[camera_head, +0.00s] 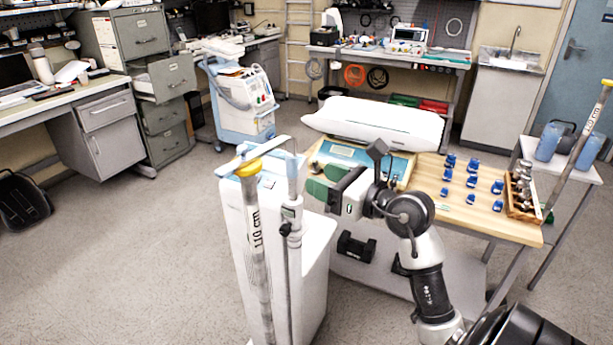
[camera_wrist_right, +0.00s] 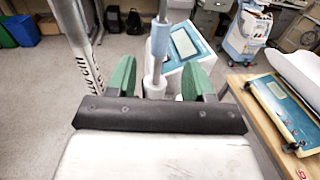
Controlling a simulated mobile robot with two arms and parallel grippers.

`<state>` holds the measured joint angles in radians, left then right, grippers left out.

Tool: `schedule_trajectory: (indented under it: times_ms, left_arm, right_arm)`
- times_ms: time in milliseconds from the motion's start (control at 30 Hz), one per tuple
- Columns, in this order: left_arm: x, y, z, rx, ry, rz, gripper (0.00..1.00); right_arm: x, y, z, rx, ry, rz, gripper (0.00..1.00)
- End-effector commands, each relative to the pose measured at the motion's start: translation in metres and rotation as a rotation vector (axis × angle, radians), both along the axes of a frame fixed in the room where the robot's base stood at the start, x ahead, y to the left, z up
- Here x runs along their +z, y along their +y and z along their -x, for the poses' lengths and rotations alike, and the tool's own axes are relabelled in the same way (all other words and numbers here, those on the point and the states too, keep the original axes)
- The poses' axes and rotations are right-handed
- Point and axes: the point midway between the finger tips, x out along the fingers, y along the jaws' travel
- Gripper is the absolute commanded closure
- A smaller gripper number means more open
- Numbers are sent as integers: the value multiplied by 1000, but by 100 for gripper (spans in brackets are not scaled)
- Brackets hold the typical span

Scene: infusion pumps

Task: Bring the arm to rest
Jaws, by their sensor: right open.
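My right arm comes in from the lower right in the head view. Its gripper (camera_head: 322,188) has green fingers and is held in the air, pointing left, between the white pump cart and the wooden table. In the right wrist view the gripper's green fingers (camera_wrist_right: 158,80) are spread apart. A pole with a light blue sleeve (camera_wrist_right: 160,40) shows between them, beyond the fingertips; I cannot tell how far off. No object is held. My left gripper is not in view.
The wooden table (camera_head: 480,222) holds several blue parts (camera_head: 472,181) and a wooden box of metal pieces (camera_head: 522,190). A white console (camera_head: 243,105) stands behind.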

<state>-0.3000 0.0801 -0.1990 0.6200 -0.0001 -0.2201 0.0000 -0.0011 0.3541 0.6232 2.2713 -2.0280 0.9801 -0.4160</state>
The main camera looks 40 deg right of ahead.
Motion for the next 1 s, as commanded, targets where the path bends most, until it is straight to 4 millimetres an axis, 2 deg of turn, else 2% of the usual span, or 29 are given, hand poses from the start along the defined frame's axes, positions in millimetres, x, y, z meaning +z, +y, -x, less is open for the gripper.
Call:
schedule_trajectory:
  times_ms: [167,767,867,1000]
  left_arm:
    - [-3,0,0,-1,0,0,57]
    - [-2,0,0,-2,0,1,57]
    - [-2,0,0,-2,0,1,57]
    - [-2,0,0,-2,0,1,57]
  right_arm:
    - [0,-2,10,0,1,0,48]
    - [2,1,10,10,-13,-16,48]
    - [7,14,11,51,-71,-100,48]
    - [24,42,18,147,-224,-394,48]
